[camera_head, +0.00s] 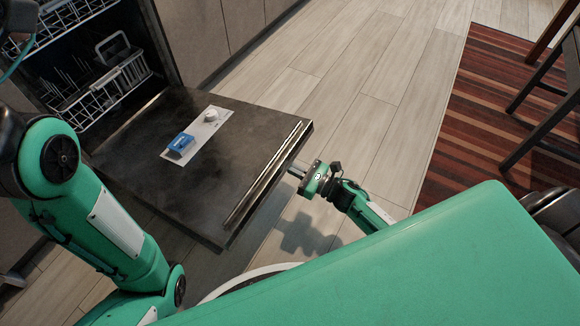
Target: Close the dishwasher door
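The dishwasher door (150,180) is folded down and open, its dark inner face up, with a light panel holding a blue dispenser lid (181,143) and a white round cap (211,115). The door's free edge (268,175) faces the right and front. My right gripper (291,171) is beside that edge, near its middle. I cannot tell whether it touches the door, or whether its fingers are open. My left arm (100,215) comes in from the left, in front of the door's near left part. Its gripper is out of view.
The dishwasher cavity with a white wire rack (105,90) is at the upper left. Cabinets (215,35) stand beside it. Wooden floor (370,95) is clear right of the door. A striped red rug (470,130) and dark furniture legs (540,130) are at the right.

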